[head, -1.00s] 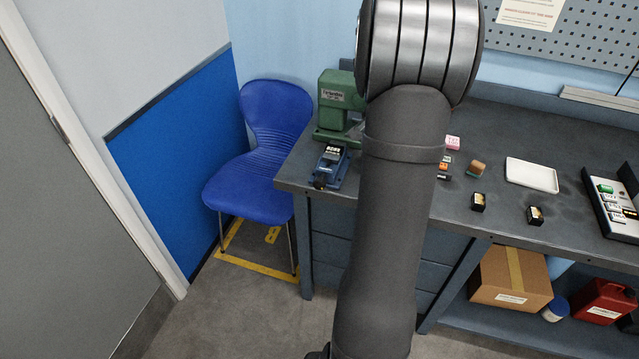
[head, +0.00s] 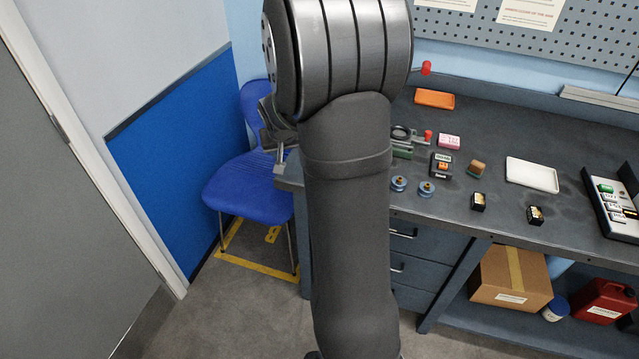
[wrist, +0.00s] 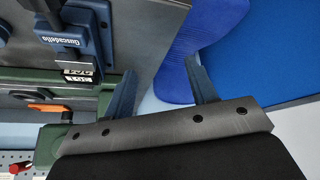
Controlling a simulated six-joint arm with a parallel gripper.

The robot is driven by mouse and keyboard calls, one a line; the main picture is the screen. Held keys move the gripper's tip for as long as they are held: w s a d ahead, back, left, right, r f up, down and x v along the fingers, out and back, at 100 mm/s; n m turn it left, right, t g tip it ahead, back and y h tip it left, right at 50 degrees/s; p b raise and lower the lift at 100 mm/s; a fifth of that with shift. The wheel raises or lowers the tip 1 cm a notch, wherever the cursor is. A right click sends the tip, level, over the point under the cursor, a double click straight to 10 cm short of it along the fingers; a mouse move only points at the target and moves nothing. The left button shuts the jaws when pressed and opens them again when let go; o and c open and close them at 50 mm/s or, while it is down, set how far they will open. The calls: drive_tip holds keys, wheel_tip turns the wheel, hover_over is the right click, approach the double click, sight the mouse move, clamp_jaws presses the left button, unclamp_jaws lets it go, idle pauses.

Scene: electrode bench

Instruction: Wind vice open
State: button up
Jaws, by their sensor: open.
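The blue vice (wrist: 92,25) shows in the upper left of the wrist view, cut off by the frame edge. A small dark block with white lettering (wrist: 78,72) is beside it; whether the vice's jaws hold the block I cannot tell. My arm hides the vice in the head view. My gripper (wrist: 160,70) is open, its two fingers apart with nothing between them. It is to the right of the vice in the wrist view, apart from it. In the head view, part of the gripper shows left of my arm, in front of the chair.
A green machine (wrist: 48,145) with an orange lever (wrist: 50,107) is near the gripper's left side. The blue chair (head: 236,200) stands beside the bench's left end. A white tray (head: 532,175) and several small parts lie on the bench to the right.

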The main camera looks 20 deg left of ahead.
drive_tip(key=s+a+f+n+y, duration=0.2)
drive_tip(key=s+a+f+y, duration=0.25)
drive_tip(key=s+a, duration=0.65)
drive_tip(key=s+d+f+m+t, duration=0.2)
drive_tip(key=s+f+m+t, duration=0.25)
drive_tip(key=s+f, duration=0.2)
drive_tip(key=s+d+r+m+t+h, duration=0.2)
drive_tip(key=d+r+t+h, duration=0.15)
drive_tip(key=d, duration=0.65)
drive_tip(key=s+d+r+m+t+h, duration=0.1)
drive_tip(key=d+r+m+t+h, duration=0.15)
drive_tip(key=d+t, duration=0.45)
drive_tip(key=w, duration=0.5)
drive_tip(key=w+d+g, duration=0.1)
drive_tip(key=w, duration=0.5)
drive_tip(key=w+d+n+g, duration=0.1)
drive_tip(key=w, duration=0.4)
drive_tip(key=shift+w+d+f+h, duration=0.15)
drive_tip(key=shift+w+f+h, duration=0.1)
drive_tip(key=shift+c, duration=0.2)
drive_tip(key=c, duration=0.9)
